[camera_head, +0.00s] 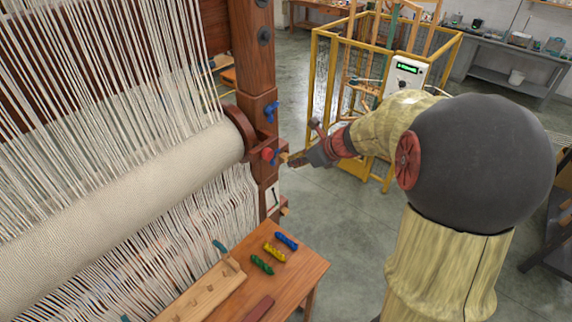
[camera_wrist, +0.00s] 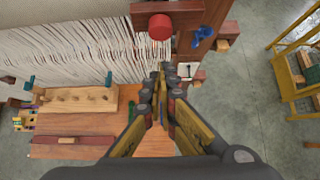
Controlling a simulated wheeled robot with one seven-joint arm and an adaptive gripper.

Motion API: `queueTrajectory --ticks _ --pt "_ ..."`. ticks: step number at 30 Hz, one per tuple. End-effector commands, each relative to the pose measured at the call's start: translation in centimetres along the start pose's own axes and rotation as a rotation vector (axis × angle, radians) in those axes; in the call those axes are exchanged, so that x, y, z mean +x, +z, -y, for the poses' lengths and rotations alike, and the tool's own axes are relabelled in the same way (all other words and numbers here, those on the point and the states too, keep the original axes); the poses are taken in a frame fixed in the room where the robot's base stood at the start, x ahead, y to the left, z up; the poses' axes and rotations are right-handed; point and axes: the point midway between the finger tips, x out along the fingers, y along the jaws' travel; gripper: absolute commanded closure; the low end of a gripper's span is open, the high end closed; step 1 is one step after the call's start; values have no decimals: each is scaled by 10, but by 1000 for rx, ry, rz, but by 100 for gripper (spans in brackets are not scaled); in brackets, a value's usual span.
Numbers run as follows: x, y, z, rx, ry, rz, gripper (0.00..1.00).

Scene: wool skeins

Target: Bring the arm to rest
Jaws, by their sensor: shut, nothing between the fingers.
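My gripper (camera_head: 297,161) is shut and empty. In the head view it is held out to the left at the end of my arm, close to the loom's right post (camera_head: 258,75). In the wrist view the fingertips (camera_wrist: 161,76) meet below a red round knob (camera_wrist: 159,27) on the loom; I cannot tell the exact gap. A blue skein (camera_head: 286,241), a yellow skein (camera_head: 274,253) and a green skein (camera_head: 262,265) lie side by side on the small wooden table (camera_head: 305,268), below and apart from the gripper.
The loom's white warp and cloth roll (camera_head: 130,185) fill the left. A pegged wooden rack (camera_wrist: 75,101) and a reddish block (camera_wrist: 58,140) lie on the table. A yellow frame (camera_head: 313,75) stands behind my arm. Open floor (camera_head: 335,225) lies right of the table.

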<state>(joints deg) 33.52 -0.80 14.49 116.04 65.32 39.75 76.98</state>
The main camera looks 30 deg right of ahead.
Motion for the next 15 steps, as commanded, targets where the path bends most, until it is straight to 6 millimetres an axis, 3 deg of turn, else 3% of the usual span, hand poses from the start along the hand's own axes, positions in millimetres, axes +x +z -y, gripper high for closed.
queueTrajectory --ticks 6,15 --pt "-35 1 1 0 -4 2 100" --pt "-47 0 0 -1 -1 1 100"
